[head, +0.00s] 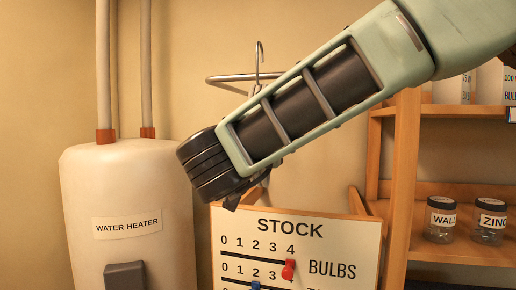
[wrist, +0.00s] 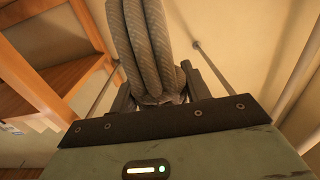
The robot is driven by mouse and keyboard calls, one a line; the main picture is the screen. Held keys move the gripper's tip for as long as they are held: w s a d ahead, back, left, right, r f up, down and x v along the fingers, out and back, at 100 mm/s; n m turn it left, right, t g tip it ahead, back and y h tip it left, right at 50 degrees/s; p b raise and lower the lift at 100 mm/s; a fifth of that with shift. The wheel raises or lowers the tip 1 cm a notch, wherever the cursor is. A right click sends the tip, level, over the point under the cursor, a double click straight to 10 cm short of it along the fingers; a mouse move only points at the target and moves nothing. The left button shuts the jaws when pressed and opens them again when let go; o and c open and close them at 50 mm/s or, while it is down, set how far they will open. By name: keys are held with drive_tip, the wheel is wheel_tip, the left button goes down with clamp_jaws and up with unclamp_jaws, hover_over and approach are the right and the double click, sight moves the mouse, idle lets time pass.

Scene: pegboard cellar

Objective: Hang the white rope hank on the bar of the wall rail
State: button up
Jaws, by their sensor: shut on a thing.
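In the wrist view my gripper (wrist: 158,88) is shut on the rope hank (wrist: 150,40). The hank looks grey and braided in this light, with several strands side by side running up out of the picture. In the head view my arm crosses from the upper right and hides the hank and most of my gripper. The wall rail (head: 228,78) is a thin metal bar standing out from the wall, partly behind my arm. A metal hook (head: 259,60) sits over its bar. In the wrist view a thin rod (wrist: 212,70) runs beside the hank; it looks like part of the rail.
A white water heater (head: 125,195) with pipes stands at the left, close to my wrist. A stock board (head: 335,240) with pegs is below my arm. Wooden shelves (head: 400,185) with jars (head: 440,220) fill the right.

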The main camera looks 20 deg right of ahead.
drive_tip(key=w+d+f+b, duration=0.2)
drive_tip(key=w+d+f, duration=0.1)
drive_tip(key=w+f, duration=0.1)
drive_tip(key=shift+w+b, duration=0.15)
drive_tip(key=shift+b, duration=0.25)
idle(0.6)
drive_tip(key=shift+d+r, duration=0.1)
drive_tip(key=o, duration=1.2)
